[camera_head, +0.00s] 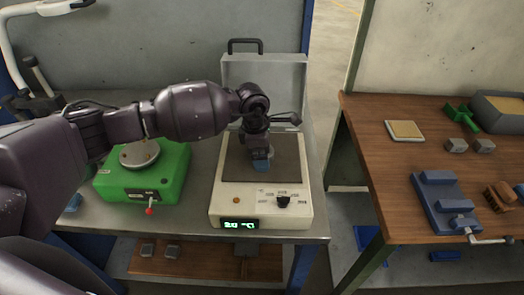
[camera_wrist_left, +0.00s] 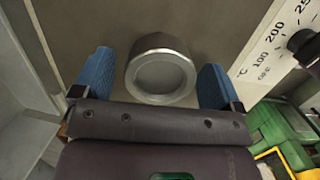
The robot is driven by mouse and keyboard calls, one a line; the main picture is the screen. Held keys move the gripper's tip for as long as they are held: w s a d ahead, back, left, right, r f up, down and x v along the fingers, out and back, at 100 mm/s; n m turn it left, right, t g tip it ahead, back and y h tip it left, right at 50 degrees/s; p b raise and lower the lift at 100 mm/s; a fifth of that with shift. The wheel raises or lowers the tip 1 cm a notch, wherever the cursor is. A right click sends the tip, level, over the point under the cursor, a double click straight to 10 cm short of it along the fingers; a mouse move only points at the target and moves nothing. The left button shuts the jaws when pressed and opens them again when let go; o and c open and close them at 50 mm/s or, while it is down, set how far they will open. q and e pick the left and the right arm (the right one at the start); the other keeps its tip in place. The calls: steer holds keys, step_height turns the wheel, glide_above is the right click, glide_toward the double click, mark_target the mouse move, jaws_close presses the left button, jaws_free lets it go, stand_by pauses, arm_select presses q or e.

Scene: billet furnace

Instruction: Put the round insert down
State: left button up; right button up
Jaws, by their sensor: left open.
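The round insert (camera_wrist_left: 160,62), a grey metal cylinder with a shallow round recess in its end, sits on the flat dark plate of the heating unit in the left wrist view. My left gripper (camera_wrist_left: 154,82) is open, with one blue fingertip on each side of the insert and a gap visible on both sides. In the head view my left gripper (camera_head: 260,164) points down over the plate (camera_head: 236,172) of the white heating unit (camera_head: 222,204) and hides the insert. My right gripper is not in view.
The heating unit's lid (camera_head: 264,78) stands open behind the plate. A green unit (camera_head: 172,180) with a round top is on the left of the same bench. A wooden table (camera_head: 385,170) at the right holds a blue vise (camera_head: 440,200), grey blocks (camera_head: 456,145) and a tan pad (camera_head: 405,130).

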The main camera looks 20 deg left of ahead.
arm_select(q)
steer(key=shift+r, duration=0.1)
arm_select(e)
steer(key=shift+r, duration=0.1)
arm_select(q)
steer(key=shift+r, duration=0.25)
step_height(320, 180, up, 11)
steer(key=a+b, duration=0.1)
steer(key=shift+s+a+r, duration=0.2)
steer(key=shift+s+a, duration=0.1)
steer(key=shift+a, duration=0.05)
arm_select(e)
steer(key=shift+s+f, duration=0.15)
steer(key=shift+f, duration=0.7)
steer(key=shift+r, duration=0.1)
arm_select(q)
steer(key=shift+s, duration=0.1)
